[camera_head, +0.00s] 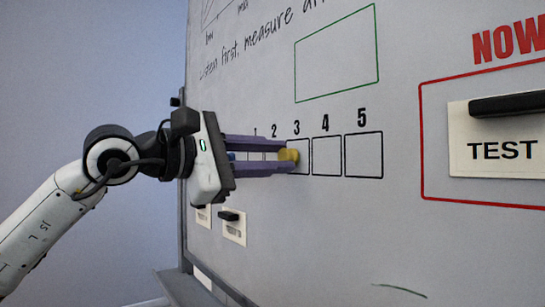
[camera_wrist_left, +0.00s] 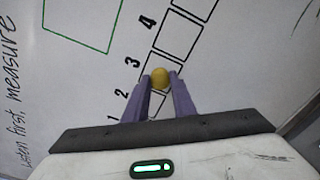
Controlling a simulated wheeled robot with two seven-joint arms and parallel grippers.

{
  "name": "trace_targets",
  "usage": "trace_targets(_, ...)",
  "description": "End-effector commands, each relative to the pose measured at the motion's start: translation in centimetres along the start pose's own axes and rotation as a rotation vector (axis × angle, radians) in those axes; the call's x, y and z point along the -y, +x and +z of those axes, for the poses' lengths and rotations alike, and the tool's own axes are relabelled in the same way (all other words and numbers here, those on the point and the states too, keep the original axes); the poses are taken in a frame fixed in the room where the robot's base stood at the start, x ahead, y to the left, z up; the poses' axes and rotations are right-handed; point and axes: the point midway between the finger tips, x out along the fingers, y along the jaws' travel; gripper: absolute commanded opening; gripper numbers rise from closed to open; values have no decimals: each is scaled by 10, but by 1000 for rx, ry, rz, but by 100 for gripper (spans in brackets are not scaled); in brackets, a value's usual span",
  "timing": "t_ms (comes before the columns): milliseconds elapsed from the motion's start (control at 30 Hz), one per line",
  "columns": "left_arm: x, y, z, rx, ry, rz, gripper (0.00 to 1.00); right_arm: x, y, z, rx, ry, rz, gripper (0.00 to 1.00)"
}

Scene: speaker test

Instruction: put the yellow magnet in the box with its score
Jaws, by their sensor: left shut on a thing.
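The yellow magnet (camera_head: 289,155) is a small round piece between the fingertips of my left gripper (camera_head: 285,156). The gripper is shut on it, with its purple fingers above and below. In the head view the magnet overlaps the left part of box 3 (camera_head: 305,170). In the left wrist view the magnet (camera_wrist_left: 159,77) is between the fingertips (camera_wrist_left: 160,80), over box 3. I cannot tell whether it touches the board. The row of black-outlined boxes is numbered 1 to 5; my fingers partly hide boxes 1 and 2. My right gripper is not in view.
The whiteboard (camera_head: 400,110) also bears a green rectangle above the row and a red frame at right. A TEST card (camera_head: 500,145) hangs there under a black bar. A small card (camera_head: 234,228) is at lower left. Something blue (camera_head: 232,155) shows between my fingers.

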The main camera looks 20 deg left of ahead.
Motion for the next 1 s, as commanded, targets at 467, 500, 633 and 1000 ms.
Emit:
trace_targets(467,0,6,0,0,0,0,8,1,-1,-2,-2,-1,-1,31)
trace_targets(500,0,7,0,0,0,0,8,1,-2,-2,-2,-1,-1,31)
trace_targets(633,0,8,0,0,0,0,8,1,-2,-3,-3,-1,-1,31)
trace_targets(1000,0,8,0,0,0,0,45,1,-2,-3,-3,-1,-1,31)
